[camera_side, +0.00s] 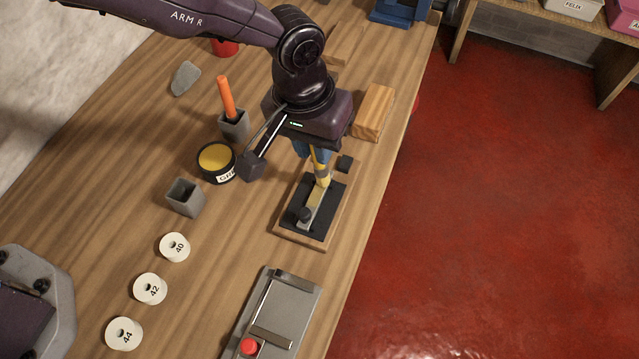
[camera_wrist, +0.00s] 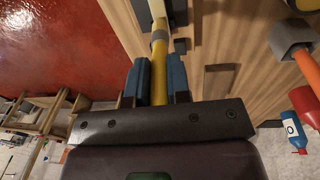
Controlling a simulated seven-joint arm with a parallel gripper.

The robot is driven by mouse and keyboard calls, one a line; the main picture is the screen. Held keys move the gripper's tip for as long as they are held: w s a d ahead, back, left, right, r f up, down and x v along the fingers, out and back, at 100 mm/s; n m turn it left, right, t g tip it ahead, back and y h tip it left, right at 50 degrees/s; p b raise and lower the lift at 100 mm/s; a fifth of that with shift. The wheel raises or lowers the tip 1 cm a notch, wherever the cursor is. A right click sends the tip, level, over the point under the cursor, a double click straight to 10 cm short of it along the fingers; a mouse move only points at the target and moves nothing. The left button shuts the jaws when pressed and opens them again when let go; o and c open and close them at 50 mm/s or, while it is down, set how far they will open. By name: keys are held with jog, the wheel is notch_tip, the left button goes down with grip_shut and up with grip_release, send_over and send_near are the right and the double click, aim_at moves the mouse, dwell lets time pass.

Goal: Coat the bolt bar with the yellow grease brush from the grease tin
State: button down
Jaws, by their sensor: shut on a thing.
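My gripper (camera_side: 312,150) is shut on the yellow grease brush (camera_side: 322,170), which points down at the bolt plate. In the wrist view the brush (camera_wrist: 159,62) runs between the two blue fingers of my gripper (camera_wrist: 159,80). The bolt bar (camera_side: 313,207) is a light metal strip on a black plate with a wooden base (camera_side: 284,230). The brush tip is over the far end of the bar; I cannot tell whether it touches. The grease tin (camera_side: 215,158) is open, dark-sided and filled with yellow grease, left of my gripper.
A grey holder (camera_side: 234,125) with an orange-handled tool (camera_side: 226,94) and an empty grey holder (camera_side: 185,198) flank the tin. White numbered discs (camera_side: 174,247) lie front left. A metal fixture with a red knob (camera_side: 249,346) is in front. A wooden block (camera_side: 373,112) stands behind.

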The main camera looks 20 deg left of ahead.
jog(key=shift+w, duration=0.3)
jog(key=shift+w, duration=0.7)
jog(key=shift+r, duration=0.15)
notch_tip(320, 180, up, 6)
jog(key=shift+f, duration=0.1)
dwell(0.4)
dwell(0.6)
jog(key=shift+g+y, duration=0.4)
jog(key=shift+y, duration=0.2)
jog(key=shift+w+d+f, duration=0.1)
jog(key=shift+d+f, duration=0.05)
jog(key=shift+f, duration=0.65)
jog(key=shift+w+d+f, duration=0.1)
jog(key=shift+d+f, duration=0.05)
jog(key=shift+f, duration=0.65)
jog(key=shift+w+d+f, duration=0.1)
jog(key=shift+d+f, duration=0.05)
jog(key=shift+f, duration=0.65)
jog(key=shift+f, duration=0.65)
